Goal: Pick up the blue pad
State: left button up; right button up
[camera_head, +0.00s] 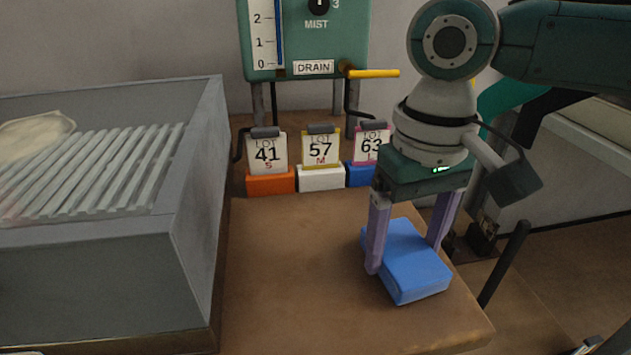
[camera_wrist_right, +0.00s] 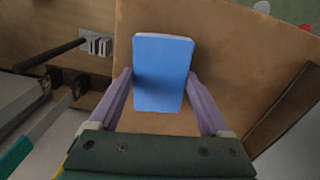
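The blue pad (camera_head: 415,262) lies flat on the brown wooden table near its right front corner. It also shows in the right wrist view (camera_wrist_right: 163,75), between the finger tips. My right gripper (camera_head: 408,250) points down over the pad, with one purple finger on either side of it. In the right wrist view the right gripper (camera_wrist_right: 161,88) is spread wide, and its fingers stand beside the pad's long edges with small or unclear gaps. My left gripper is not in view.
Cards marked 41 (camera_head: 267,152), 57 (camera_head: 321,148) and 63 (camera_head: 368,143) stand in coloured blocks at the table's back. A grey ribbed bin (camera_head: 196,190) stands at left. A teal machine (camera_head: 305,40) with a yellow lever is behind. The table's middle (camera_head: 290,265) is clear.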

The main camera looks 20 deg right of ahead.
aim_at(404, 249)
jog(key=c, duration=0.7)
jog(key=shift+o, duration=0.2)
notch_tip(404, 249, up, 20)
jog(key=p, duration=0.5)
jog(key=shift+p, duration=0.4)
